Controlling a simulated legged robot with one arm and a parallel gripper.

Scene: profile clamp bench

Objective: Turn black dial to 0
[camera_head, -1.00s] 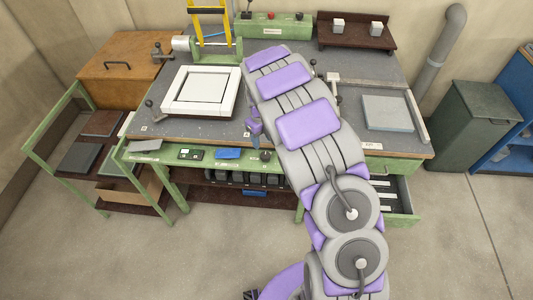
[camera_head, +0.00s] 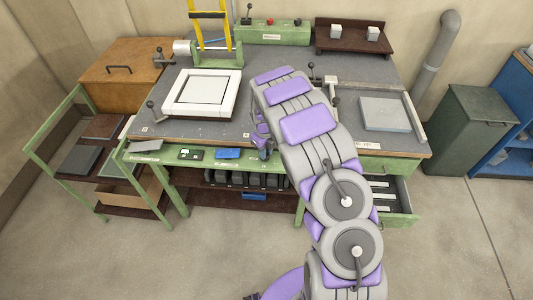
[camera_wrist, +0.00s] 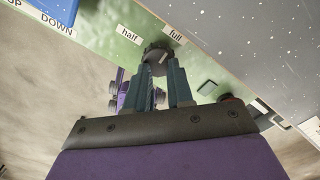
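The black dial (camera_wrist: 158,48) sits on the green front panel of the bench, at the top centre of the wrist view. Labels reading "half" (camera_wrist: 129,35) and "full" (camera_wrist: 175,34) are beside it. A light mark shows on the dial; a 0 label is not visible. My gripper (camera_wrist: 160,69) has its two fingers apart, with the tips at the dial's near side, one toward each edge. Whether they touch it I cannot tell. In the head view my gripper (camera_head: 265,150) is at the panel's right part and largely covers the dial.
A blue switch plate (camera_head: 228,153) and a small green-and-black panel (camera_head: 190,154) lie left of the dial. The bench top (camera_head: 225,133) overhangs behind it. An open drawer (camera_head: 395,203) juts out at right.

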